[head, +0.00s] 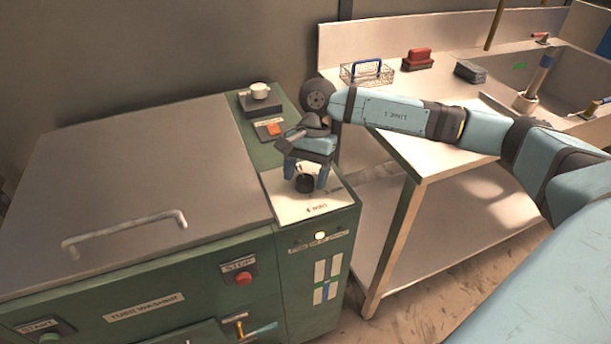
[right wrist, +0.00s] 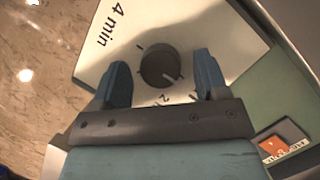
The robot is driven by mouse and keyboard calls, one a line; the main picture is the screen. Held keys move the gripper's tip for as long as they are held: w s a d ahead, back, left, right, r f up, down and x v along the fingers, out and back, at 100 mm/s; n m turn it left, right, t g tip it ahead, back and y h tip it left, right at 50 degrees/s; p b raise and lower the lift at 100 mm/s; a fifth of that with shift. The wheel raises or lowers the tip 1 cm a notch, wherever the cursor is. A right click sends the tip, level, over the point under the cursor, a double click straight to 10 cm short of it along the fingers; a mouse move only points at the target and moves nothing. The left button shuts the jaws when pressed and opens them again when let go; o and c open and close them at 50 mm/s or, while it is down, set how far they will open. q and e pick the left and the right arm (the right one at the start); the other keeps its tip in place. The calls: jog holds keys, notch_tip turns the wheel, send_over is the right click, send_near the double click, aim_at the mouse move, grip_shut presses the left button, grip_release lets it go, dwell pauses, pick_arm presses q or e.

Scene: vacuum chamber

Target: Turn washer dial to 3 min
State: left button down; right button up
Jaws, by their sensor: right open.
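The washer dial (head: 304,183) is a round black knob on a white plate (head: 318,205) on top of the green washer (head: 262,152). My right gripper (head: 307,177) is over it from above, open. In the right wrist view the dial (right wrist: 160,66) lies between the two blue fingers (right wrist: 161,72), with a visible gap on each side. A light pointer mark on the dial points to the lower right in that view. "4 min" is printed at the upper left of the plate; a "2" below the dial is partly hidden. My left gripper is not in view.
An orange switch (head: 274,129) and a raised dark block with a pale knob (head: 260,91) are behind the dial. The washer's grey lid (head: 140,170) lies left. A sink bench (head: 440,150) with a wire basket (head: 366,73) and brushes stands right, under my right arm.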

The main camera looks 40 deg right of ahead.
jog(key=shift+f, duration=0.2)
jog(key=c, duration=0.9)
